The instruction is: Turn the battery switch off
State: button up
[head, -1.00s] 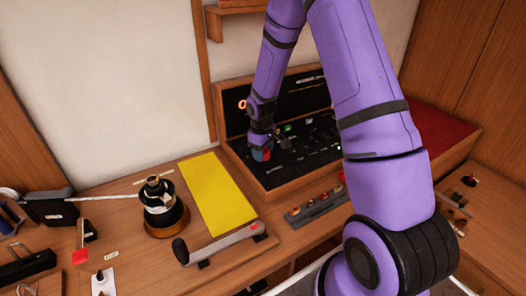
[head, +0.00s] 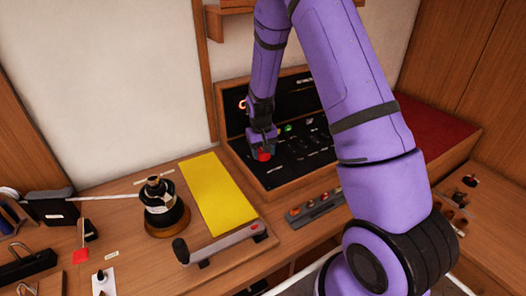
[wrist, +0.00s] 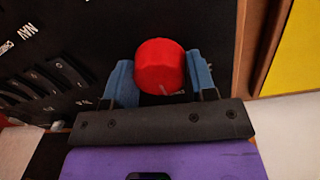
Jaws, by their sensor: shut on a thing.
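The battery switch is a red round knob (wrist: 160,66) on the black panel. In the wrist view my gripper (wrist: 160,80) has its two blue fingers on either side of the knob and is shut on it. A small pale mark shows near the knob's lower edge; I cannot read the switch's position from it. In the head view the red knob (head: 264,156) shows just below my gripper (head: 262,150), at the left part of the console.
The black panel (wrist: 50,45) carries several rocker switches beside the knob. A wooden console edge (wrist: 250,50) and a yellow sheet (head: 216,193) lie close by. A winch (head: 162,212) and a long-handled lever (head: 225,243) stand on the bench.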

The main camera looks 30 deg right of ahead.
aim_at(261, 151)
dwell(0.4)
jog(key=o, duration=0.9)
jog(key=r, duration=1)
jog(key=shift+w+a+r, duration=0.1)
jog(key=shift+a+r, duration=0.2)
jog(key=shift+r, duration=0.1)
